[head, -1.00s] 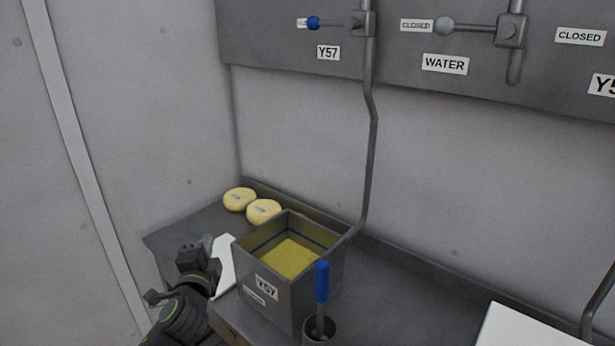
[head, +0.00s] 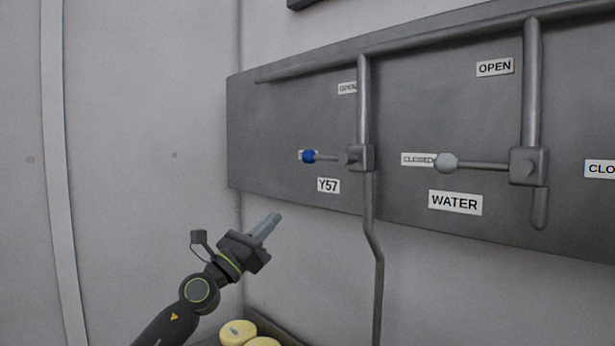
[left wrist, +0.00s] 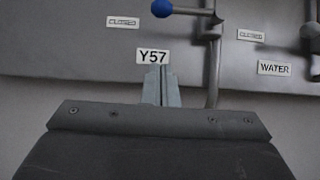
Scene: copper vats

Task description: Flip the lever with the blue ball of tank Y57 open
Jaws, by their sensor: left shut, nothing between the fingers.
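The lever with the blue ball (head: 309,156) sticks out level to the left from its valve on the Y57 pipe. The ball is in front of a mostly hidden label, which reads CLOSED in the left wrist view; an OPEN label (head: 347,88) is above, beside the pipe. The Y57 label (head: 328,185) is below the lever. My left gripper (head: 272,220) is shut and empty, below and left of the ball and apart from it. In the left wrist view its fingertips (left wrist: 161,70) overlap the Y57 label, with the ball (left wrist: 162,8) above them. My right gripper is not in view.
To the right, a similar lever with a grey ball (head: 446,163) is level at CLOSED, above the WATER label (head: 455,202). Pipes run up the grey panel (head: 280,110). Yellow round pieces (head: 238,332) lie at the bottom. The space left of the panel is clear.

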